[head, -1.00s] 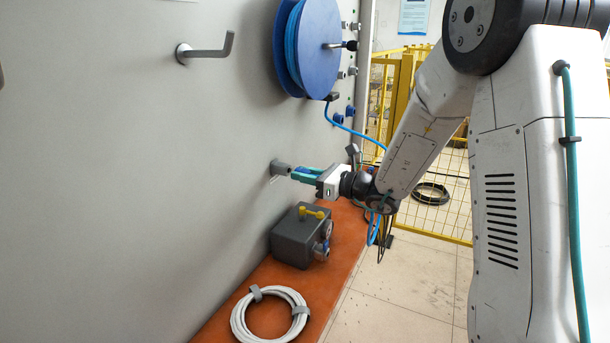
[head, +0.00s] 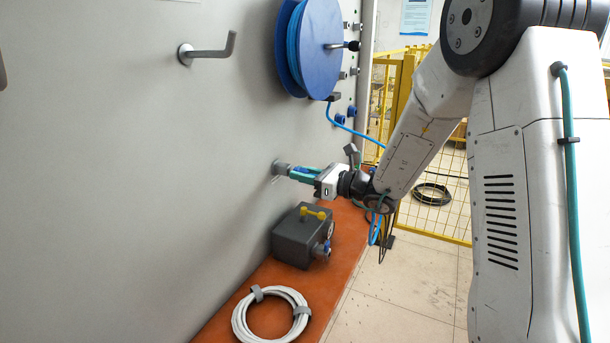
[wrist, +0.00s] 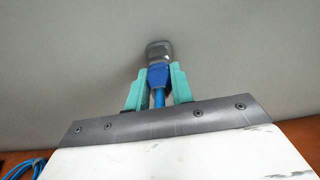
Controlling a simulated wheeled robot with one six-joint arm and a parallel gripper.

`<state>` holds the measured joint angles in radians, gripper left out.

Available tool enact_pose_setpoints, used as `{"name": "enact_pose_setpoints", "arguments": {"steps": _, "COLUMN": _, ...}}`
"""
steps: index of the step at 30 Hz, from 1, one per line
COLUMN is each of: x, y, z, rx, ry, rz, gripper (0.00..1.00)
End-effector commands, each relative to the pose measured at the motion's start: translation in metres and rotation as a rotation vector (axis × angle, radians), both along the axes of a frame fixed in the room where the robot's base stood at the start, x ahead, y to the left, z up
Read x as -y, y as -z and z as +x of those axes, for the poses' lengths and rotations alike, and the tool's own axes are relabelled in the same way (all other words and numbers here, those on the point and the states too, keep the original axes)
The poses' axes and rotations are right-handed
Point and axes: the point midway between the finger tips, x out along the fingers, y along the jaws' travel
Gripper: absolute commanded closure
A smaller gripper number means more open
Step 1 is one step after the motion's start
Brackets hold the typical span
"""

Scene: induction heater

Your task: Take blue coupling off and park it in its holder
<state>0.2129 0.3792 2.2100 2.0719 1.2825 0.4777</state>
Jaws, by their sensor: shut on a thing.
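The blue coupling (wrist: 158,76) is between the two teal fingers of my gripper (wrist: 159,80) in the wrist view. My gripper is shut on it. The coupling's front end meets a grey metal fitting (wrist: 158,50) on the wall, and a blue hose (wrist: 159,98) runs back from it between the fingers. I cannot tell how far it is seated in the fitting. In the head view my gripper (head: 303,174) points left at the same wall fitting (head: 281,168), and the fingers mostly hide the coupling. I cannot make out for certain which part is the coupling's holder.
A blue hose reel (head: 310,48) and a grey hook (head: 208,50) are on the grey wall above. Below, a dark grey box (head: 294,240) with a yellow handle and a coiled white cable (head: 240,322) lie on the orange bench (head: 255,278). A yellow fence (head: 450,195) stands behind.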

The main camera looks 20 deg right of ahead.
Motion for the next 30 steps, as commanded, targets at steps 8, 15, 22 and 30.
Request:
{"name": "enact_pose_setpoints", "arguments": {"steps": 8, "x": -0.002, "y": 0.000, "z": 0.002, "rx": 0.001, "ry": 0.000, "rz": 0.001, "gripper": 0.63}}
{"name": "enact_pose_setpoints", "arguments": {"steps": 15, "x": -0.002, "y": 0.000, "z": 0.002, "rx": 0.000, "ry": 0.000, "rz": 0.000, "gripper": 0.52}}
{"name": "enact_pose_setpoints", "arguments": {"steps": 22, "x": 0.009, "y": 0.000, "z": -0.007, "rx": -0.001, "ry": 0.004, "rz": 0.001, "gripper": 0.52}}
{"name": "enact_pose_setpoints", "arguments": {"steps": 30, "x": 0.041, "y": 0.000, "z": -0.039, "rx": -0.001, "ry": 0.005, "rz": 0.001, "gripper": 0.52}}
